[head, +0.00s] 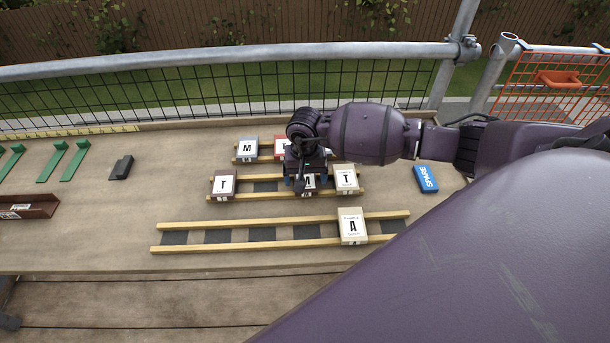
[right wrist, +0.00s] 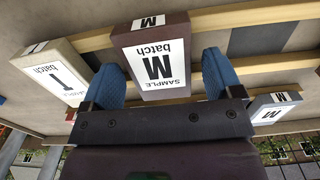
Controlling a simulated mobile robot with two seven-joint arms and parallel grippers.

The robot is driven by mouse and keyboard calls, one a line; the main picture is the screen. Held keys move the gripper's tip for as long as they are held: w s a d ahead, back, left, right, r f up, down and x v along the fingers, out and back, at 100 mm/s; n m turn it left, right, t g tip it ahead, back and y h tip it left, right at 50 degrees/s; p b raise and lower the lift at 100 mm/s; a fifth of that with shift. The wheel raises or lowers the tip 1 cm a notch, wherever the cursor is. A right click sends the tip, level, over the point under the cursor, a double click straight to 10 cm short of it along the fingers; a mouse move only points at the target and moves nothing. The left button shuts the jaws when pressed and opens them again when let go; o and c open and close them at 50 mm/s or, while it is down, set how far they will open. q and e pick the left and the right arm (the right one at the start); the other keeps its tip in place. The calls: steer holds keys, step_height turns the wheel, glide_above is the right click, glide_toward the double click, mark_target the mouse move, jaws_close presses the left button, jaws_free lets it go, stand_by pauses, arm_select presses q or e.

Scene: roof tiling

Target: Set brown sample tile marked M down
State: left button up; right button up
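The brown sample tile marked M (right wrist: 155,62) lies face up between the blue fingers of my right gripper (right wrist: 165,78) in the right wrist view. A narrow gap shows between the tile and the right-hand finger, so the gripper looks open around it. In the head view my right gripper (head: 305,165) partly hides this brown tile (head: 308,187). It appears to rest on the middle pair of wooden rails (head: 265,195), beside a cream tile marked T (head: 345,177). My left gripper is out of view.
A brown tile marked T (head: 223,184) sits at the rails' left end. Behind are a grey M tile (head: 247,148) and a partly hidden red tile (head: 280,146). A cream A tile (head: 352,225) lies on the front rails. A blue block (head: 425,179) lies right.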

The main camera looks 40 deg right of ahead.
mark_target(305, 179)
step_height(305, 179, up, 13)
stand_by(0.8)
steer(key=shift+f, duration=0.1)
stand_by(0.4)
